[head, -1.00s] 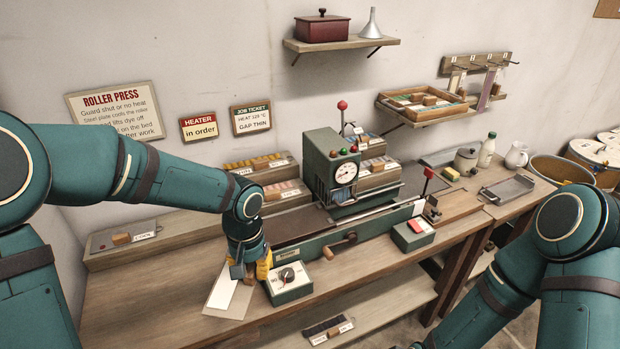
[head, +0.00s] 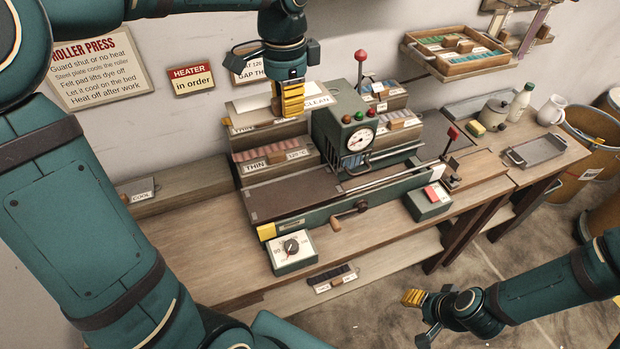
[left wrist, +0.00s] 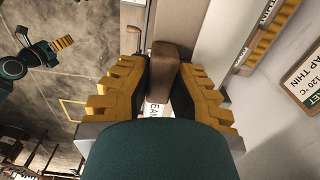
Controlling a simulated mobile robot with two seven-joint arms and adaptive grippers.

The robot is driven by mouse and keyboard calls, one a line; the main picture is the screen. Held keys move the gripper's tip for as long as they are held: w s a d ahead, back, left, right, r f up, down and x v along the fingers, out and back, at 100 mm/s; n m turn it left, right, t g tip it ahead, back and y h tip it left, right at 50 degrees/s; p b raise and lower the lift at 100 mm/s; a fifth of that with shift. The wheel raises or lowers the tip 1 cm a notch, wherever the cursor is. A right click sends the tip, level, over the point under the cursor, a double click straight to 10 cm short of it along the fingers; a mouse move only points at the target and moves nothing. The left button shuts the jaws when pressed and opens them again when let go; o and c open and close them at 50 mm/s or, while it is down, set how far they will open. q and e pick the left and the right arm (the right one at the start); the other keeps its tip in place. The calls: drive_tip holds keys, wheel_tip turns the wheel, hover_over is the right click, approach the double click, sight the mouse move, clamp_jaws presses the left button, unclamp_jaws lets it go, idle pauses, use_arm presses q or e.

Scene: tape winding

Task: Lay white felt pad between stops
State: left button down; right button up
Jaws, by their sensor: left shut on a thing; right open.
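My left gripper (head: 290,100) is shut on a brown wooden handle (left wrist: 165,70), seen between its yellow fingers in the left wrist view. Below it in the head view is a pale flat piece (head: 255,103) with a label reading CLEAN; it looks like the white felt pad, held above the back left box. Whether it touches the box I cannot tell. The roller press's dark bed (head: 285,193) is bare, with a yellow block (head: 266,231) at its left end. I cannot make out the stops for certain. My right gripper (head: 422,318) is open and empty, low over the floor.
The press (head: 345,135) with its gauge stands right of the boxes. A box labelled THIN (head: 275,160) lies behind the bed. A dial box (head: 291,252) and a red-button box (head: 428,202) stand in front. The bench's left front (head: 200,240) is clear.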

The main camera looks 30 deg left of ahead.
use_arm(q)
drive_tip(key=shift+r, duration=0.1)
drive_tip(key=b, duration=0.4)
hover_over(295, 202)
wheel_tip(295, 202, down, 22)
drive_tip(key=shift+f, duration=2.85)
drive_tip(key=shift+f+b, duration=0.25)
drive_tip(key=shift+b, duration=0.2)
drive_tip(key=c, duration=1.3)
unclamp_jaws()
drive_tip(key=shift+f, duration=0.1)
drive_tip(key=shift+o, duration=1.4)
